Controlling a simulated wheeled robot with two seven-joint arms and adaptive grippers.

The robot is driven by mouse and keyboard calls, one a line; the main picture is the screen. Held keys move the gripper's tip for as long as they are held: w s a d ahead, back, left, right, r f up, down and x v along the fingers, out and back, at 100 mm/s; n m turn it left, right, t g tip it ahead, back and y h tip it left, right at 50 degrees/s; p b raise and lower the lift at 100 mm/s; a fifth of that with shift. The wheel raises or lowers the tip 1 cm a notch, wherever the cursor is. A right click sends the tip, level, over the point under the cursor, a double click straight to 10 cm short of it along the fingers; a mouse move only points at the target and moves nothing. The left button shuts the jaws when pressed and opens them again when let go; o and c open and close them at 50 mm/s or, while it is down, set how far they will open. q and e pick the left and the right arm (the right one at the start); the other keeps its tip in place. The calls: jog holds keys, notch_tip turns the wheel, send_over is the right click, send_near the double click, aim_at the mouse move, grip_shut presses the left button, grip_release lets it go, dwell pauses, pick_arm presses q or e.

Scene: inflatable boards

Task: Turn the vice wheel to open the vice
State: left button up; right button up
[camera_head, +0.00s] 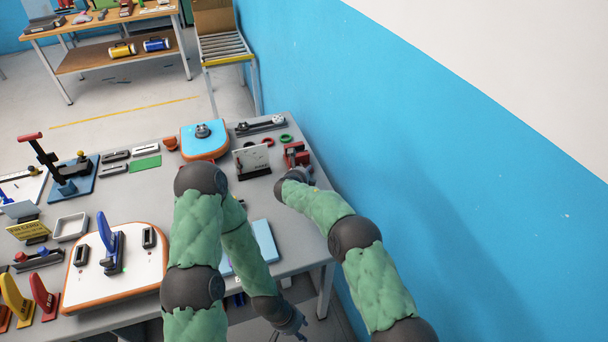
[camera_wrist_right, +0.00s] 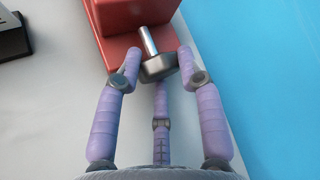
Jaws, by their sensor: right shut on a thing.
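The red vice (camera_head: 297,153) stands at the far right corner of the grey table, close to the blue wall. In the right wrist view, the red vice body (camera_wrist_right: 137,14) has a shiny metal screw ending in a dark grey vice wheel (camera_wrist_right: 159,68). My right gripper (camera_wrist_right: 160,75) has its three purple fingers around this wheel, shut on it. In the head view, the right hand is at the vice, with its fingertips mostly hidden. My left gripper (camera_head: 297,328) hangs low past the table's front edge, away from the vice; its finger opening is too small to judge.
The grey table (camera_head: 120,205) holds a blue-topped board (camera_head: 205,138), an upright plate (camera_head: 252,160), a white board with a blue lever (camera_head: 135,270) and several small fixtures. The blue wall (camera_head: 420,150) closes off the right side. A roller stand (camera_head: 225,45) is behind the table.

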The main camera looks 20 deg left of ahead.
jog(key=shift+a+r, duration=0.15)
jog(key=shift+a, duration=0.05)
jog(key=o, duration=0.9)
jog(key=shift+a, duration=0.1)
jog(key=v, duration=1.2)
